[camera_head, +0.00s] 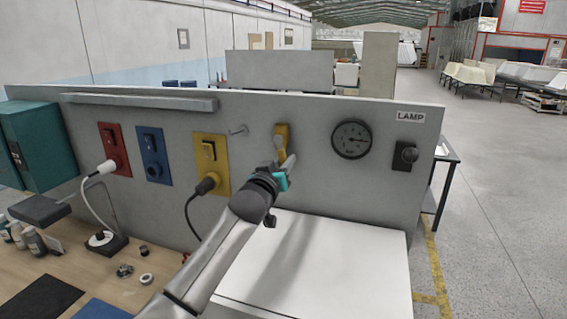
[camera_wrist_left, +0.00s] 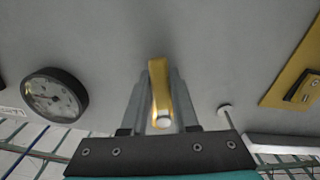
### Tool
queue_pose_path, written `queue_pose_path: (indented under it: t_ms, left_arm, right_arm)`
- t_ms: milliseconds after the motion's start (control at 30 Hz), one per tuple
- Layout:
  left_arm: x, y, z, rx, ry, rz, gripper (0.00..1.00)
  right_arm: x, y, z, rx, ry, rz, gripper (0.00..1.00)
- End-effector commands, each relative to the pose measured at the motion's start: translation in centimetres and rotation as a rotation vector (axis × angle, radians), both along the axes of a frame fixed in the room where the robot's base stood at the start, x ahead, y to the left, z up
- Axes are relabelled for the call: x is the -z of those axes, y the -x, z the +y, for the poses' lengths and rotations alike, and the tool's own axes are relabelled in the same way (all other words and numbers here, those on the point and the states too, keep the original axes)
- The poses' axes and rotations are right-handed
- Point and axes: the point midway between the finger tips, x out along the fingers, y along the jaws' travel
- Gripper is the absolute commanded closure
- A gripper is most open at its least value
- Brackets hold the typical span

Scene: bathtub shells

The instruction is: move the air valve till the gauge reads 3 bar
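The air valve (camera_head: 282,135) is a yellow lever on the grey panel, left of the round dark-rimmed gauge (camera_head: 351,139). In the head view the needle seems to point to the right, but the scale is too small to read. My left gripper (camera_head: 287,163) is at the lever's lower end. In the left wrist view its two fingers (camera_wrist_left: 160,92) lie close along both sides of the yellow lever (camera_wrist_left: 158,88) and look shut on it. The gauge also shows there (camera_wrist_left: 54,94), turned over and unreadable. My right gripper is not in view.
Left on the panel are a red socket (camera_head: 115,148), a blue socket (camera_head: 153,155) and a yellow socket (camera_head: 211,164) with a black plug. A lamp switch (camera_head: 405,156) is at the right. Below stands a white surface (camera_head: 320,265); a wooden bench (camera_head: 150,265) holds small items.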

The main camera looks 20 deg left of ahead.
Motion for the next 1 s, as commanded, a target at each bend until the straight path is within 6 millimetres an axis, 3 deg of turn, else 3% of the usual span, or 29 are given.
queue_pose_path:
  t_ms: [33,233,1000]
  left_arm:
    - [0.01,0.01,0.02,0.000,0.000,0.000,0.79]
    - [0.01,0.02,0.02,0.000,0.000,0.000,1.00]
    - [0.04,0.02,0.02,0.000,0.000,0.001,1.00]
  right_arm:
    - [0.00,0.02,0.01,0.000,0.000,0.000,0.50]
    - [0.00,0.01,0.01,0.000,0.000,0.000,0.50]
    - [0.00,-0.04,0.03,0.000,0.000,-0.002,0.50]
